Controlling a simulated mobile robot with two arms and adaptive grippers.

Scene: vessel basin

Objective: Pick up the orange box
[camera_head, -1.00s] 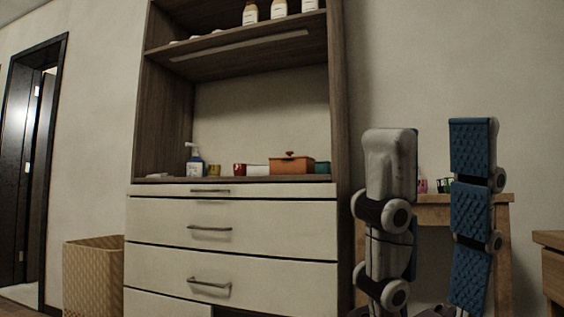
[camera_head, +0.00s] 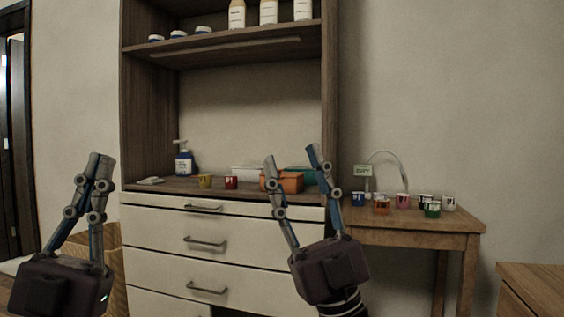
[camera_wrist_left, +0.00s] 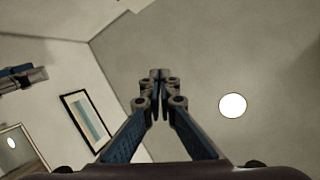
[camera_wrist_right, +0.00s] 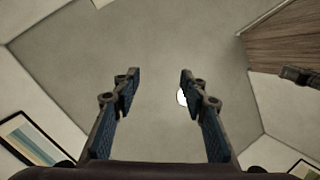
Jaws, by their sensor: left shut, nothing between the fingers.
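The orange box (camera_head: 291,182) sits on the cabinet's counter, right of the middle in the head view. My right gripper partly covers it there. My right gripper (camera_head: 292,160) points up in front of the box, open and empty; its spread fingers also show in the right wrist view (camera_wrist_right: 158,78). I cannot tell how far it is from the box. My left gripper (camera_head: 101,158) points up at the left, away from the box, with its fingers together and nothing between them; it also shows in the left wrist view (camera_wrist_left: 159,74).
On the counter stand a soap bottle (camera_head: 184,160), a yellow cup (camera_head: 205,181), a red cup (camera_head: 231,182), a white item (camera_head: 247,173) and a teal box (camera_head: 304,174). A wooden table (camera_head: 410,231) at the right holds several small cups. A wicker basket (camera_head: 112,238) is behind my left arm.

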